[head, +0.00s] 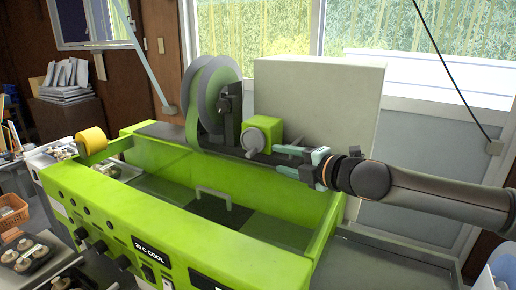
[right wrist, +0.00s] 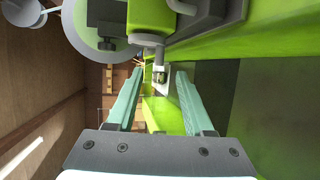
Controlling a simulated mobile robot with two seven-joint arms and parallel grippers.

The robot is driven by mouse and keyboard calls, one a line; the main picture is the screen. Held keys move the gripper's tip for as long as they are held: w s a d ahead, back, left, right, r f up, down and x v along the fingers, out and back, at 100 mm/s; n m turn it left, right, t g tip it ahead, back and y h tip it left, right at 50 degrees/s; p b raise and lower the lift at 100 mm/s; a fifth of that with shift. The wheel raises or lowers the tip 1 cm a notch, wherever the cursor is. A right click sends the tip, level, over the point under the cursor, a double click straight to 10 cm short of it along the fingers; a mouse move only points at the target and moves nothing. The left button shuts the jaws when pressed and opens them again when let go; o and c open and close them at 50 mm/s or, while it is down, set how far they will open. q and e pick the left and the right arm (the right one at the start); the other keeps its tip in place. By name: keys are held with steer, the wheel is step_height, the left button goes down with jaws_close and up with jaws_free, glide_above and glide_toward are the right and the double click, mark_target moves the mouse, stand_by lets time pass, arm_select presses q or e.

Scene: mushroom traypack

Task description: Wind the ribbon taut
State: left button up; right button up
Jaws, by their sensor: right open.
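The green ribbon (head: 193,115) hangs around the large grey reel (head: 222,98) on top of the green machine. A short green strip also shows beside the yellow roller (head: 92,140) at the machine's left end. A green block with a grey crank (head: 253,139) sits right of the reel; the crank also shows in the right wrist view (right wrist: 192,8). My right gripper (head: 279,160) is open just right of the crank. In the right wrist view its two pale fingers (right wrist: 158,74) point toward the small crank knob (right wrist: 159,73), with gaps on both sides. My left gripper is out of view.
The machine's green trough (head: 215,210) has a grey handle (head: 213,196) inside. A large pale box (head: 320,95) stands behind the crank. Trays with mushrooms (head: 27,255) lie at the lower left. A grey tray surface (head: 375,262) is at the right.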

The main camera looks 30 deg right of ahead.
mark_target(255, 153)
steer(key=shift+p+x, duration=0.5)
steer(key=shift+x, duration=0.3)
steer(key=p+x, duration=0.2)
steer(key=x, duration=0.6)
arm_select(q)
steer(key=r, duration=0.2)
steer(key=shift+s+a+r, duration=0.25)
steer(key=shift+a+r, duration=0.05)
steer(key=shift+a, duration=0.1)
arm_select(e)
jaws_close()
